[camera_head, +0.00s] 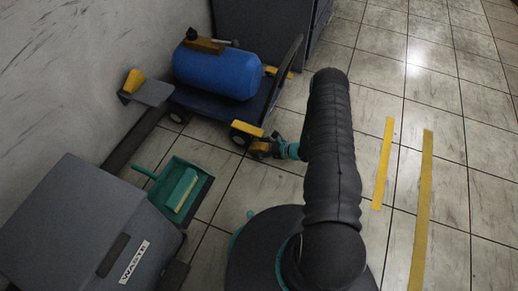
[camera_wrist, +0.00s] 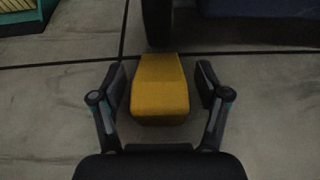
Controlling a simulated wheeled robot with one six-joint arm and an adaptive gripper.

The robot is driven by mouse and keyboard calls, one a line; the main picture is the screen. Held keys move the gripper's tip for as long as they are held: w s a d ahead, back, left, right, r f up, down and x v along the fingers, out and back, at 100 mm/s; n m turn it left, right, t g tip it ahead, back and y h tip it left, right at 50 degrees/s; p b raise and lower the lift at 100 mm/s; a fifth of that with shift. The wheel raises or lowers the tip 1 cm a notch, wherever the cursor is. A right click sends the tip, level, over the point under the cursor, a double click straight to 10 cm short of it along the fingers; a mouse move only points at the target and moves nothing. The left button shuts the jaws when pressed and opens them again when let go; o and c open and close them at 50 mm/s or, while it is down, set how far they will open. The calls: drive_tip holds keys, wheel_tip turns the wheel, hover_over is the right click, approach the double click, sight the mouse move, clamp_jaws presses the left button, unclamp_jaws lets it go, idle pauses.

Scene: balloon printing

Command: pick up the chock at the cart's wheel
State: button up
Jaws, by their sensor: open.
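In the wrist view a yellow chock (camera_wrist: 160,90) lies on the tiled floor, right in front of a dark wheel (camera_wrist: 157,22). My gripper (camera_wrist: 161,85) is open, with one finger on each side of the chock and a visible gap on both sides. In the head view my gripper (camera_head: 262,147) is low by the front corner of the blue cart (camera_head: 257,108), near its wheel (camera_head: 240,138). There my gripper partly hides the chock. The cart carries a blue tank (camera_head: 217,72).
A grey waste bin (camera_head: 85,225) and a green dustpan (camera_head: 177,190) with a brush stand to the left. Yellow floor strips (camera_head: 422,205) lie on clear tiles at right.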

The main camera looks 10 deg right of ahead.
drive_tip(key=c, duration=1.4)
